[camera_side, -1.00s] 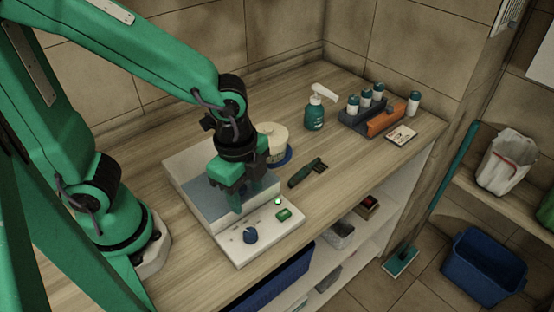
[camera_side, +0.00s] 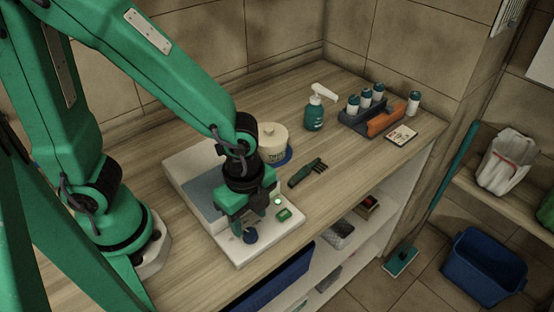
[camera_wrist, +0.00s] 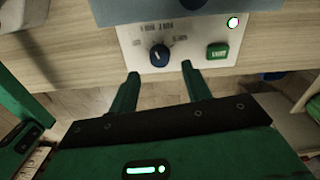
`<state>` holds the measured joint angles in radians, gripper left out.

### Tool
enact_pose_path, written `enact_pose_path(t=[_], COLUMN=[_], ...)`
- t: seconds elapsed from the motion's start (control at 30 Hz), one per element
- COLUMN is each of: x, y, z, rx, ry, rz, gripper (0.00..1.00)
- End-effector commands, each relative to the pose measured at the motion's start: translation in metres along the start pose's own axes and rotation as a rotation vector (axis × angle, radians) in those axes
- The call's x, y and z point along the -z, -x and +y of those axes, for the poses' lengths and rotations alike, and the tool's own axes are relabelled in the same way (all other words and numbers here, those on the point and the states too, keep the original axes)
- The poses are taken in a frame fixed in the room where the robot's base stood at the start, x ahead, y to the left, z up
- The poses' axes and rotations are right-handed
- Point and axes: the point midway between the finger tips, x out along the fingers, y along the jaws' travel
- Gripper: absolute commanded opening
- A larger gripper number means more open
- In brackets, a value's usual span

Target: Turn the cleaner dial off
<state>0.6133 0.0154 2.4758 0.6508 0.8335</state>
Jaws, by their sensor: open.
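The cleaner (camera_side: 228,262) is a white box with a grey-blue basin and a control panel at its front. Its dark blue dial (camera_side: 250,237) is partly covered by my gripper (camera_side: 247,226) in the side view. The wrist view shows the dial (camera_wrist: 159,56) with a white pointer mark towards its upper left; the printed labels are too small to read. My gripper (camera_wrist: 160,70) is open and empty. Its fingertips are to either side of the dial's near edge in the wrist picture; I cannot tell whether they touch it.
A green button (camera_wrist: 217,52) and a lit indicator (camera_wrist: 233,22) are right of the dial.

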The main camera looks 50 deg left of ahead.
Motion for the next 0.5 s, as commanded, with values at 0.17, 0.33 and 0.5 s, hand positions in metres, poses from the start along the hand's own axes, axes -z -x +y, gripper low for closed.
enact_pose_path(t=[0.17,0.33,0.5], x=[-0.001,0.0,0.0], y=[-0.019,-0.033,-0.041], z=[0.001,0.0,0.0], rx=[-0.003,-0.002,-0.001], ry=[0.0,0.0,0.0], rz=[-0.003,-0.002,-0.001], gripper=[0.48,0.48,0.48])
